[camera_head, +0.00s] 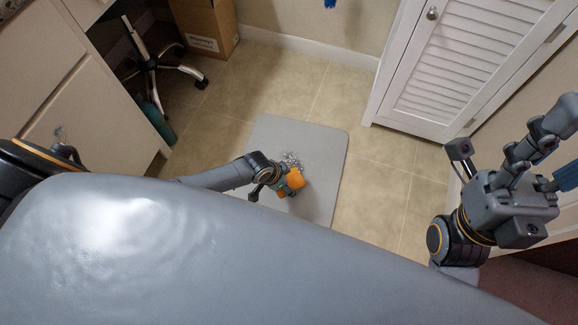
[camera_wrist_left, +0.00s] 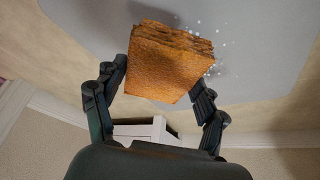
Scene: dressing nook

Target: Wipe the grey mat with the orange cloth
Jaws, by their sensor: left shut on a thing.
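The grey mat (camera_head: 325,150) lies flat on the tiled floor. Small white and grey specks (camera_head: 291,160) are scattered on it around the cloth. My left gripper (camera_head: 284,188) is low over the mat, shut on the orange cloth (camera_head: 296,178). In the left wrist view the cloth (camera_wrist_left: 170,65) is a thick folded pad between my two fingers (camera_wrist_left: 160,82), with specks (camera_wrist_left: 222,43) beside it. I cannot tell whether the cloth touches the mat. My right gripper (camera_head: 535,150) is raised at the right, away from the mat; its finger opening is unclear.
A white louvered cabinet (camera_head: 470,60) stands at the right. A cardboard box (camera_head: 207,25) and a wheeled chair base (camera_head: 152,65) are at the back left, near white drawers (camera_head: 75,110). Bare floor tiles surround the mat's back and right sides.

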